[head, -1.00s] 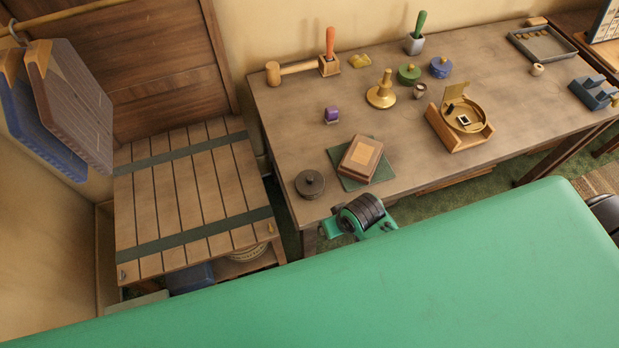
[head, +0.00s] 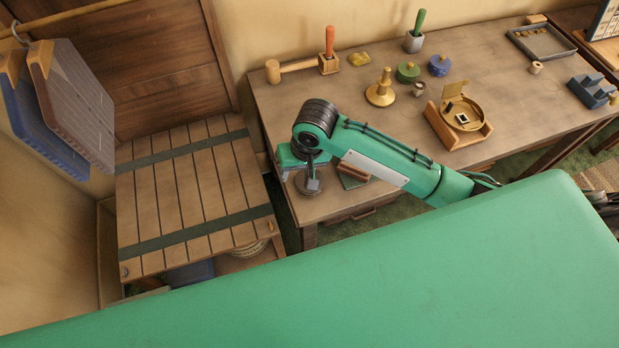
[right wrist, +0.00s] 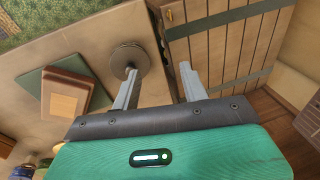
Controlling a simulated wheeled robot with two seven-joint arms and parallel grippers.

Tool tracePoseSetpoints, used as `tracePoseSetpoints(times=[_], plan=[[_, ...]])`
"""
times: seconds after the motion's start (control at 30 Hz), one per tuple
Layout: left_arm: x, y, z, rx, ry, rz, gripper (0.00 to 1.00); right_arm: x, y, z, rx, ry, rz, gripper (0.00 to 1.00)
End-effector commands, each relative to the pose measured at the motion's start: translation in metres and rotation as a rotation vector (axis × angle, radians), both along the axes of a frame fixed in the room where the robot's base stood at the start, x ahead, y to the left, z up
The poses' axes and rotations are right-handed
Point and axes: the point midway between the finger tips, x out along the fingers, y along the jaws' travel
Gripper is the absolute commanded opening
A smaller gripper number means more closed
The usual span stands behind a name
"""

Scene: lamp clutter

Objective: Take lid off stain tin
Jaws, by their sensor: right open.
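A dark grey-brown round tin (head: 301,188) with a knobbed lid stands at the table's front left corner. It seems to be the stain tin. It also shows in the right wrist view (right wrist: 125,54), upper left of centre, with its lid on. My right gripper (right wrist: 158,68) is open and empty. The tin is by its left finger, not between the two fingers; part of the knob is near that fingertip. In the head view the gripper is over the tin and partly hides it. My left gripper is not in view.
A brown box or book (right wrist: 64,92) on a green mat (right wrist: 97,98) lies beside the tin, partly behind my forearm in the head view. A slatted bench (head: 190,190) stands left of the table (head: 290,95). Green (head: 408,73) and blue (head: 439,66) lidded tins stand farther back.

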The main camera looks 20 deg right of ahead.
Motion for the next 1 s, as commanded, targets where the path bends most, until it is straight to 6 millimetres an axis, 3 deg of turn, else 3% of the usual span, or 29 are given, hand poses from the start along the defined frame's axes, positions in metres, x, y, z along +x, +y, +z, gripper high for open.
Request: tracePoseSetpoints(times=[0.2, 0.47, 0.57, 0.8, 1.0], plan=[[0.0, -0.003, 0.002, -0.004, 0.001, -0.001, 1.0, 0.028, -0.029, 0.024, -0.117, 0.07, -0.134, 0.45], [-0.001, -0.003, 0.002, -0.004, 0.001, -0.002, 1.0, 0.04, -0.047, 0.034, -0.183, 0.108, -0.231, 0.45], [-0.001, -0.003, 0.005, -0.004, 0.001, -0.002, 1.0, 0.04, -0.048, 0.024, -0.187, 0.112, -0.238, 0.45], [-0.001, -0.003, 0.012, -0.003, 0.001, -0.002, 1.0, 0.039, -0.048, -0.023, -0.187, 0.114, -0.237, 0.45], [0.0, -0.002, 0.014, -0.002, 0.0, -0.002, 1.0, 0.04, -0.048, -0.047, -0.185, 0.111, -0.236, 0.45]])
